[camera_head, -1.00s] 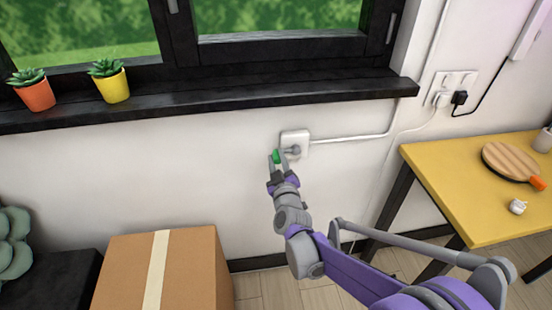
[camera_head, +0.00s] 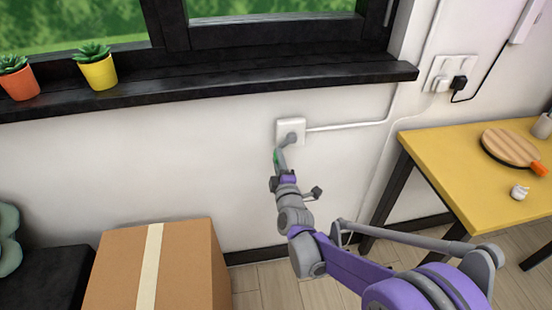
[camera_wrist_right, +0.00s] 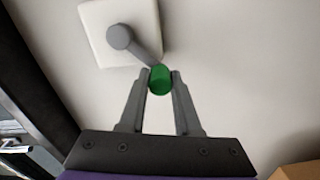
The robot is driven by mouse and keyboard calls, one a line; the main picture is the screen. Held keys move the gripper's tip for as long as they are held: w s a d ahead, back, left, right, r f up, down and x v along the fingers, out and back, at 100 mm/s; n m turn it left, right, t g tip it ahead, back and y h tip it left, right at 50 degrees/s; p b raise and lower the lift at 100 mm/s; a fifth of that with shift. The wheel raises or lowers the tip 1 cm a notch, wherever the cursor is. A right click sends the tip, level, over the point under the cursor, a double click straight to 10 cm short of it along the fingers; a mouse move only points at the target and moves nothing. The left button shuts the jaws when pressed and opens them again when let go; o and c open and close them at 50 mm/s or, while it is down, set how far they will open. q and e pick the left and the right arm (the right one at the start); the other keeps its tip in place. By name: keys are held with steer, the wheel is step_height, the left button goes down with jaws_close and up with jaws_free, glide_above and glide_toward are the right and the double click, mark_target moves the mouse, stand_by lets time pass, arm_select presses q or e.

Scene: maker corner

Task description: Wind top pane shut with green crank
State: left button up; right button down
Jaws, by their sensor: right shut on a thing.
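The crank's white wall box (camera_head: 300,126) sits below the window sill, with a grey hub and a short grey arm (camera_head: 282,148) slanting down and left. Its green knob (camera_head: 276,156) is partly hidden by my right gripper (camera_head: 276,172). In the right wrist view the green knob (camera_wrist_right: 160,86) is between the two fingertips of my right gripper (camera_wrist_right: 161,76), which is shut on it. The grey crank arm (camera_wrist_right: 140,45) runs from the hub to the knob. Only the window's lower part (camera_head: 270,32) shows; I cannot tell how the top pane stands. My left gripper is not in view.
A black sill (camera_head: 200,82) holds an orange pot (camera_head: 20,84) and a yellow pot (camera_head: 98,74). A cardboard box (camera_head: 195,262) stands below left. A yellow table (camera_head: 450,170) is at right. The wall around the crank is clear except for a white conduit (camera_head: 350,125).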

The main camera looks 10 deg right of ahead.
steer(key=shift+d+f+n, duration=0.15)
steer(key=shift+f+n, duration=0.05)
steer(key=shift+n, duration=0.2)
steer(key=c, duration=0.6)
jaws_free()
steer(key=s+p, duration=0.1)
steer(key=s, duration=1)
steer(key=shift+d, duration=0.2)
